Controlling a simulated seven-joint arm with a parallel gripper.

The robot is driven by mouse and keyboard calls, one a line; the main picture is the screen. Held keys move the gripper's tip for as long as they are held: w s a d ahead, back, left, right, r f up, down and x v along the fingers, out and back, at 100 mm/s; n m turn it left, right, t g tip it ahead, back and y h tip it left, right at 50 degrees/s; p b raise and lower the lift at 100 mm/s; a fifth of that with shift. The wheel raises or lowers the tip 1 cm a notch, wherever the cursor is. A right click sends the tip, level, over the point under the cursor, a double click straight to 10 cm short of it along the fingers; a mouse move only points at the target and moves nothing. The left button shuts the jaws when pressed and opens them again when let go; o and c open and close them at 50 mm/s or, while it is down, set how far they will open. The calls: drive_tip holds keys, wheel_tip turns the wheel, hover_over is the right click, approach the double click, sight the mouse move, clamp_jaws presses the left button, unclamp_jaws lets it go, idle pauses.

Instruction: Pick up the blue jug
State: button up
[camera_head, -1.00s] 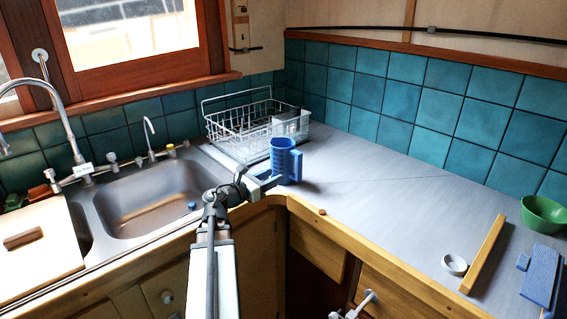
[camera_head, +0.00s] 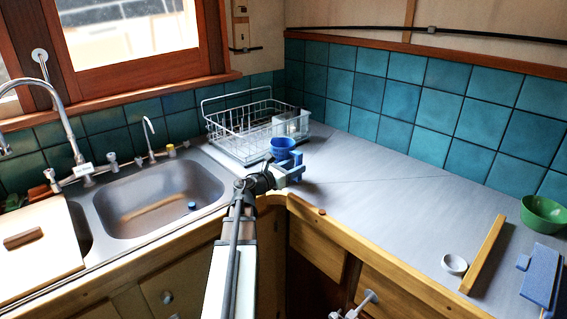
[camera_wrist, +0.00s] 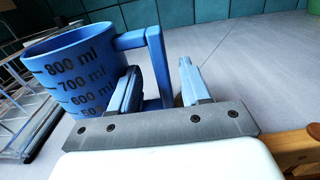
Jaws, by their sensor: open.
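The blue jug (camera_head: 282,144) stands upright on the grey counter beside the dish rack. In the wrist view the jug (camera_wrist: 75,70) fills the left side, with dark millilitre marks on its wall. Its handle (camera_wrist: 157,62) points right, towards my gripper. My gripper (camera_wrist: 158,88) is open, with one finger on the jug's side of the handle and the other to its right. The handle's upright bar shows between the fingers; I cannot tell whether either touches it. In the head view my gripper (camera_head: 291,170) hides the lower part of the jug.
A white wire dish rack (camera_head: 240,130) stands behind and left of the jug. The sink (camera_head: 160,200) is further left. A green bowl (camera_head: 543,214), a white cup (camera_head: 454,265), a wooden strip (camera_head: 483,255) and a blue object (camera_head: 541,275) lie at right. The middle counter is clear.

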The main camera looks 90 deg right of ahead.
drive_tip(key=x, duration=0.4)
drive_tip(key=shift+s+d+r, duration=0.1)
drive_tip(key=shift+s+r, duration=0.05)
drive_tip(key=shift+s, duration=0.05)
clamp_jaws()
idle(1.2)
